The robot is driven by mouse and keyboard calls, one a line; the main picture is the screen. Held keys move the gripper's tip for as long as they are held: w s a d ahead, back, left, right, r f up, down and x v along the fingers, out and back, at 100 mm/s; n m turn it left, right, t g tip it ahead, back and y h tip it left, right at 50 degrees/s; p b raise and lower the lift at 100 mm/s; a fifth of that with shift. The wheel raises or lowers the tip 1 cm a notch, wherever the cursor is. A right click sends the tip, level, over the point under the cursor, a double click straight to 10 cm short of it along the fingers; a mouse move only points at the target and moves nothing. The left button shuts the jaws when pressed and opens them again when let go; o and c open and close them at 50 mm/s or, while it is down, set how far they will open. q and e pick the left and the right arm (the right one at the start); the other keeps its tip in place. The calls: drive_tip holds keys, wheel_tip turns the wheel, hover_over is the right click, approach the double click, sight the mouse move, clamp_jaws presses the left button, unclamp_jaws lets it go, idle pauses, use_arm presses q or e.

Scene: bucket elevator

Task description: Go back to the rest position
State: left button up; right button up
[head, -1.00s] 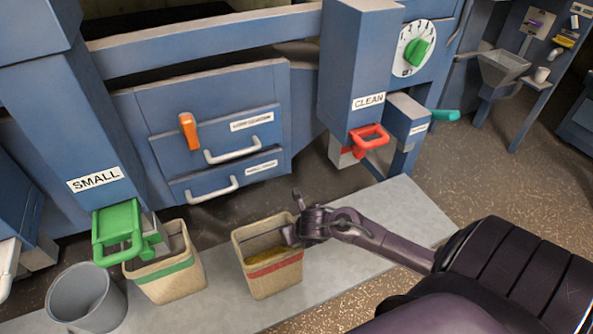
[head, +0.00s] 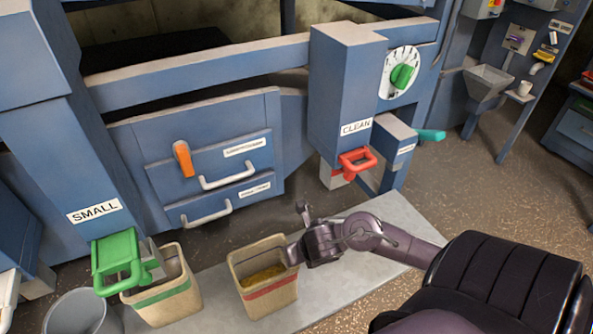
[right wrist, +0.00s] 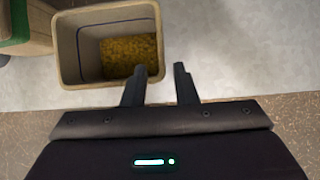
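My right gripper (head: 297,232) is open and empty, beside the right rim of the red-striped bucket (head: 268,293). The bucket stands upright and holds yellow grain (head: 263,275). My left gripper is out of view.
A green-striped bucket (head: 165,300) stands below the green handle (head: 118,262) marked SMALL. A grey round bin (head: 80,315) is at the lower left. A red handle (head: 358,161) marked CLEAN juts out behind my right gripper. The floor at right is clear.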

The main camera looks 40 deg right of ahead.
drive_tip(key=shift+s+r, duration=0.1)
drive_tip(key=shift+r, duration=0.1)
drive_tip(key=shift+a, duration=0.1)
idle(0.4)
